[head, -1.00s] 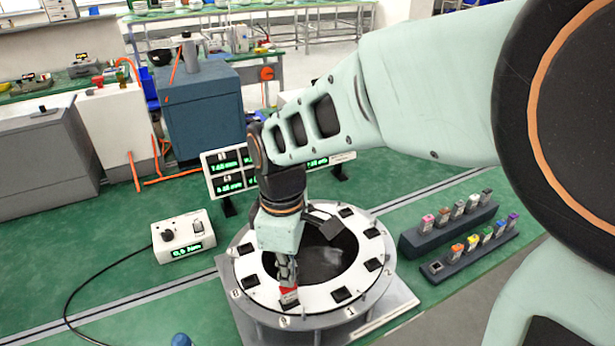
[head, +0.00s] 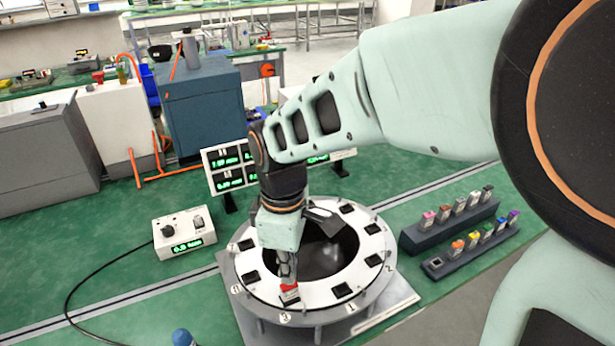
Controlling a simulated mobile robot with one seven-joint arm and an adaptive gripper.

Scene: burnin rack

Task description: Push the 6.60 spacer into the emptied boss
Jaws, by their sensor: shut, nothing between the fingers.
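A white ring (head: 318,304) with several dark square bosses stands on a grey base. A red spacer (head: 289,289) is at the ring's front boss, near a numbered label. Its number is too small to read, so I cannot confirm it is the 6.60 one. My gripper (head: 287,279) points down directly over the red spacer, fingers shut and empty, its tips at or just above the spacer's top. Whether they touch it is unclear. The fingers partly hide the spacer, so I cannot tell how deep it sits.
Two dark racks (head: 424,238) (head: 437,265) with several coloured spacers stand to the right. A control box (head: 183,233) with a green readout and cable is at left. A display panel (head: 226,168) stands behind the ring. A blue-capped object (head: 182,338) is at the bottom edge.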

